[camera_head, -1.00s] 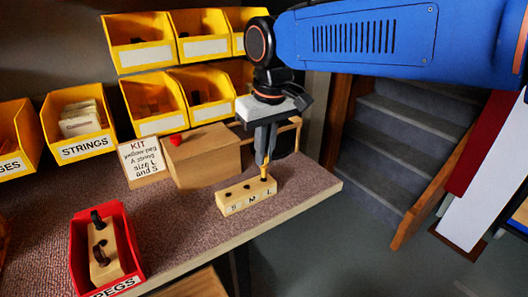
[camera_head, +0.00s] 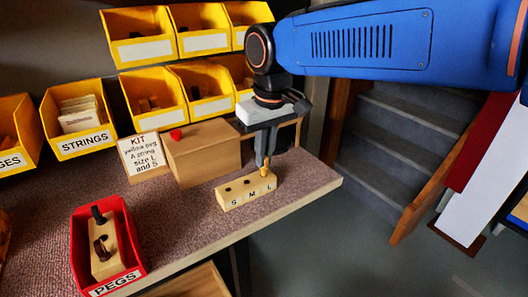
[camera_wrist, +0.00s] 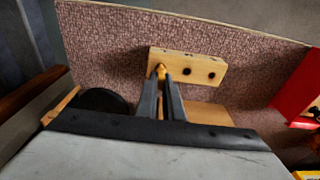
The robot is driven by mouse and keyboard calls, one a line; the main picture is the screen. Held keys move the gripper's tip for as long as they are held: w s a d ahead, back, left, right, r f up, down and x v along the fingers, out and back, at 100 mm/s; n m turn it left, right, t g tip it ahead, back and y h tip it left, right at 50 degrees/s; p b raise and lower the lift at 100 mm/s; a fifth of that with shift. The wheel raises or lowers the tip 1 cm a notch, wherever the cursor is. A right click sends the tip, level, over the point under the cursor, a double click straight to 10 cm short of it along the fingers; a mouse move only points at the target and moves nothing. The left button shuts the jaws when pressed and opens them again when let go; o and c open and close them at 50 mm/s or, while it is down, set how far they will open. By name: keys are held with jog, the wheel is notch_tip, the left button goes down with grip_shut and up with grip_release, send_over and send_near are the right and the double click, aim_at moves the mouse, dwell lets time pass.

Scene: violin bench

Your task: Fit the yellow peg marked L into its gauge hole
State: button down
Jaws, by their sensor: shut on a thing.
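The wooden gauge block (camera_head: 240,193) lies on the bench mat near its front right edge, marked S, M and L. Its S and M holes are dark and empty. The yellow peg (camera_head: 265,172) stands upright at the L end, with only a short upper part showing; its lower part is hidden in the L hole. My gripper (camera_head: 265,164) is above the L end, pointing down and shut on the peg. In the wrist view, the peg (camera_wrist: 161,71) sits between my fingertips at the block's left hole, and the block (camera_wrist: 197,64) shows two open holes beside it.
A red PEGS tray (camera_head: 76,250) holding a wooden block with dark pegs stands at the front left. A brown box (camera_head: 205,158) and the KIT card (camera_head: 141,155) stand behind the gauge block. Yellow bins (camera_head: 83,145) line the back. Stairs lie beyond the bench's right end.

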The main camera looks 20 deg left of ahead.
jog(key=shift+f, duration=1)
jog(key=c, duration=1.8)
grip_release()
jog(key=shift+r, duration=0.1)
jog(key=r, duration=0.5)
jog(key=s+d+r, duration=0.1)
jog(key=r, duration=1.1)
jog(key=shift+s+d, duration=0.3)
jog(key=shift+d, duration=0.1)
jog(key=shift+d, duration=0.1)
